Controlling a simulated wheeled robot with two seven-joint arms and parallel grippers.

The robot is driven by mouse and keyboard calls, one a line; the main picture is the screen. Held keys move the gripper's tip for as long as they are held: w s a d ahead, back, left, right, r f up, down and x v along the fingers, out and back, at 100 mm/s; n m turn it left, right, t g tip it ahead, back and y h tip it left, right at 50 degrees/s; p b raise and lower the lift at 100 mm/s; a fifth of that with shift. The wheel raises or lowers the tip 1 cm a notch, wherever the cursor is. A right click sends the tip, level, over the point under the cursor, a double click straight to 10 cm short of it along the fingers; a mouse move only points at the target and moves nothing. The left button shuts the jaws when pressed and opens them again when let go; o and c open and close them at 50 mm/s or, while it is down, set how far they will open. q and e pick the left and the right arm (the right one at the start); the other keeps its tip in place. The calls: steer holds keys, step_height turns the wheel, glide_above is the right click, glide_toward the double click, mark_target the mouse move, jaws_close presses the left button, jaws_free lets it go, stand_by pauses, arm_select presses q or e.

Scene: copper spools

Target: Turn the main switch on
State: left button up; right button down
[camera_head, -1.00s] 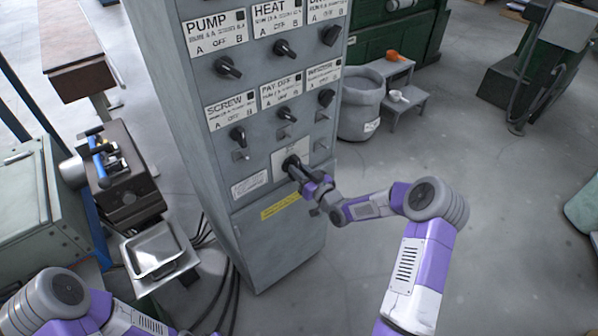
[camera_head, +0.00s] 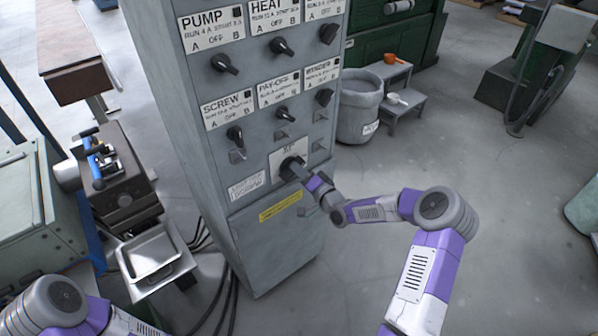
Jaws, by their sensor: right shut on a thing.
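The main switch (camera_head: 287,165) is a black knob on a pale plate, low on the front of the grey control cabinet (camera_head: 272,248). My right gripper (camera_head: 297,170) is at the knob and shut on it, and its fingers hide part of the knob. The knob's exact angle is hard to tell behind the fingers. My left arm (camera_head: 60,305) shows at the bottom left corner, and its gripper is out of view.
Labelled black knobs, such as SCREW (camera_head: 235,136) and PUMP (camera_head: 224,64), sit above the main switch. A metal tray (camera_head: 150,254) and a machine with blue handles (camera_head: 122,190) stand left of the cabinet. A grey bin (camera_head: 358,108) stands behind right.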

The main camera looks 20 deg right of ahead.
steer(key=m, duration=0.5)
steer(key=shift+f+m, duration=0.3)
steer(key=shift+f, duration=0.05)
stand_by(0.4)
steer(key=c, duration=1)
jaws_free()
steer(key=shift+o, duration=0.2)
steer(key=shift+r, duration=0.1)
steer(key=p+v, duration=0.1)
steer(key=v, duration=0.6)
steer(key=shift+s, duration=0.3)
